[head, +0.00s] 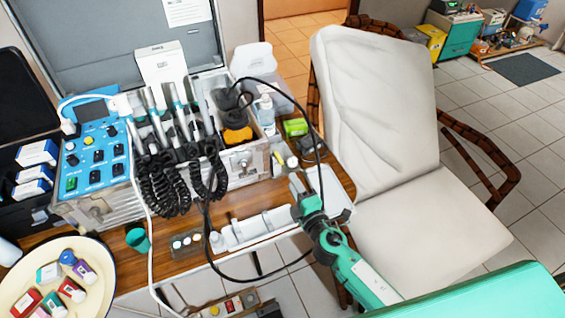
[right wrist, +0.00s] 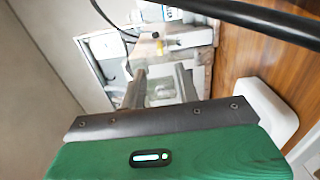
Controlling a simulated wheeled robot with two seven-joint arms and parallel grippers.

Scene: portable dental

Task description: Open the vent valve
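My right gripper (head: 304,186) is at the right edge of the wooden table, below and right of the metal dental case (head: 238,168). In the right wrist view its two fingers (right wrist: 160,84) stand apart, with a pale surface visible beyond the gap and nothing clearly held. A small yellow part (head: 279,158) shows at the case's right end; a yellow part (right wrist: 178,43) also shows ahead of the fingers in the right wrist view. It may be the vent valve, but it is too small to tell its state. My left gripper is out of view.
A black hose (head: 318,130) loops from the case down past my right gripper. A white tray (head: 336,184) lies beside the gripper. The white patient chair (head: 385,120) stands at the right. A round plate (head: 98,262) with several bottles is at the lower left.

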